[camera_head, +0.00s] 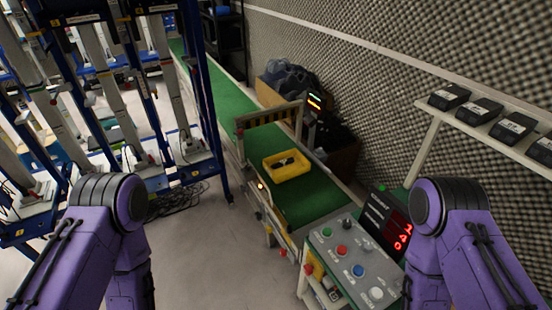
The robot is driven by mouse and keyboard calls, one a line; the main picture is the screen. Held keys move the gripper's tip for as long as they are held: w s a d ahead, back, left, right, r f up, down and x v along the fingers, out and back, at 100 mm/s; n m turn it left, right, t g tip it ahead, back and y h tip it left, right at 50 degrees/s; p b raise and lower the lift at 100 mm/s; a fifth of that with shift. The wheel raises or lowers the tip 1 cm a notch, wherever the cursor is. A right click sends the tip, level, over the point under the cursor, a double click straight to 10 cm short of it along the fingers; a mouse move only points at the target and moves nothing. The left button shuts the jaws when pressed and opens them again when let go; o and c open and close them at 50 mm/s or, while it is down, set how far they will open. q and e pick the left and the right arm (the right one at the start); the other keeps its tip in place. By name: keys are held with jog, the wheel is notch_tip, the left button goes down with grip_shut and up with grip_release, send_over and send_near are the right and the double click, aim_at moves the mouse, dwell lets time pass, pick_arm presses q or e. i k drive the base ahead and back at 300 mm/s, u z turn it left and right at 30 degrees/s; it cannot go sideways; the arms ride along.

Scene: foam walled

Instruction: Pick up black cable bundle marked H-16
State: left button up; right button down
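A yellow tray (270,174) sits on the green conveyor belt. A small dark item (286,162) lies inside it, too small to tell what it is. A loose tangle of black cables (177,198) lies on the floor beside the blue rack. No H-16 marking can be read on anything. My left and right purple arms reach in at the lower left and lower right. Neither gripper shows in the picture.
A control panel (341,262) with coloured buttons and a red display stands at front right. A shelf (490,130) of black boxes (479,111) runs along the foam wall (380,80). A blue rack (205,90) fills the left.

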aim_at(284, 162)
jog(key=u, duration=1.2)
jog(key=i, duration=2.7)
jog(key=z, duration=2.2)
jog(key=i, duration=0.6)
jog(key=z, duration=1.5)
